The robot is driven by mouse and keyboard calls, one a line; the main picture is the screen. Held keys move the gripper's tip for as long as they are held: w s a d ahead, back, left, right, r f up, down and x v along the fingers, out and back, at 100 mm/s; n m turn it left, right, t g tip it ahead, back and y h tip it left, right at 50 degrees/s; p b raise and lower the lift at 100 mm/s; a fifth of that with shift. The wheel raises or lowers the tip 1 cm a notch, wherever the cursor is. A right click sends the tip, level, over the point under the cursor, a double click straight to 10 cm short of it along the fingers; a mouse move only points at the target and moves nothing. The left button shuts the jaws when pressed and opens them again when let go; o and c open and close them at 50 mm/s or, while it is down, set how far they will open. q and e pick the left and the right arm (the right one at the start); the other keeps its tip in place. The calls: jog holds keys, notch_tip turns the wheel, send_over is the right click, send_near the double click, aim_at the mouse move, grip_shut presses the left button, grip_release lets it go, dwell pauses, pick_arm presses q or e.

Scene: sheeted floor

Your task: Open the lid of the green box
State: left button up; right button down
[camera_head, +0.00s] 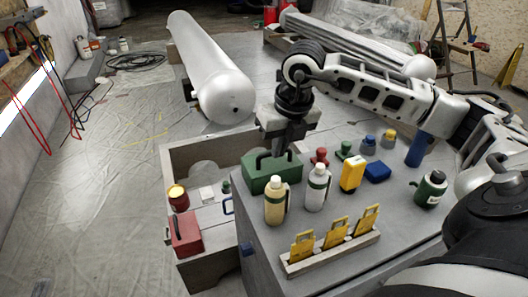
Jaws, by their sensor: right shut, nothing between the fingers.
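The green box (258,183) stands near the far left corner of the grey work surface, with a dark handle on its front upper part. Its lid looks closed, though the gripper hides part of its top. My right gripper (280,152) points down directly over the box, its fingertips together and holding nothing. The fingertips are at or just above the lid; I cannot tell if they touch. My left gripper is not in view.
Two bottles (275,203) stand just in front of the box. A rack with yellow tags (333,250) lies nearer. A lower tray holds a red box (186,234).

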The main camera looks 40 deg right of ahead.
aim_at(274, 172)
jog(key=shift+m+h, duration=0.3)
jog(key=shift+h, duration=0.1)
jog(key=x, duration=0.3)
jog(key=d+x, duration=0.1)
jog(key=x, duration=0.3)
jog(key=d+x, duration=0.1)
jog(key=x, duration=0.2)
jog(key=shift+f+b, duration=0.2)
jog(key=shift+b, duration=0.2)
jog(key=shift+w+d+r+p, duration=0.2)
jog(key=shift+w+r, duration=0.15)
jog(key=shift+w, duration=0.2)
jog(key=shift+w+d+r+p, duration=0.2)
jog(key=shift+w+r, duration=0.1)
jog(key=shift+w, duration=0.25)
jog(key=shift+w+d+r, duration=0.15)
jog(key=shift+w+r, duration=0.2)
jog(key=shift+w, duration=0.3)
jog(key=shift+d, duration=0.1)
